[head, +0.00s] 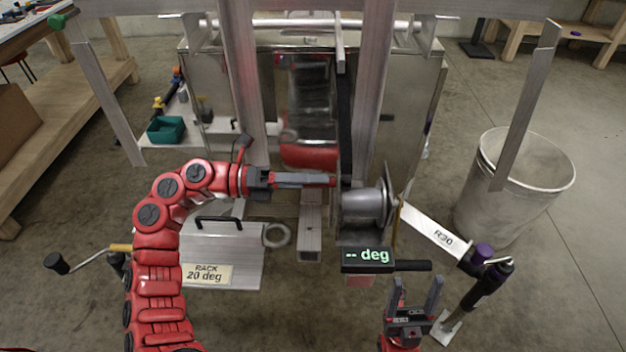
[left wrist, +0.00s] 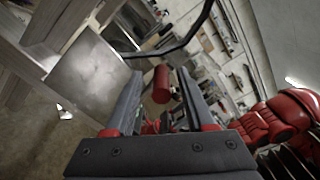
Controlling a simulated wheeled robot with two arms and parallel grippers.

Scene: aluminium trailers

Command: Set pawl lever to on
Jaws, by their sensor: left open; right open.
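The winch drum (head: 365,205) sits on the trailer post, right of centre in the head view. A short red cylindrical grip (left wrist: 161,84) shows between the fingers of my left gripper (left wrist: 160,76) in the left wrist view; it looks like the pawl lever's handle. In the head view my left gripper (head: 322,180) reaches in from the left, beside the winch. Its fingers are open around the grip; I cannot tell whether they touch it. The lever's base and setting are hidden. My right gripper (head: 416,287) is open and empty at the lower right.
A "-- deg" display (head: 367,256) hangs below the winch. An R30 arm (head: 435,232) and a crank handle (head: 485,285) are at the right. A metal bin (head: 510,195) stands far right.

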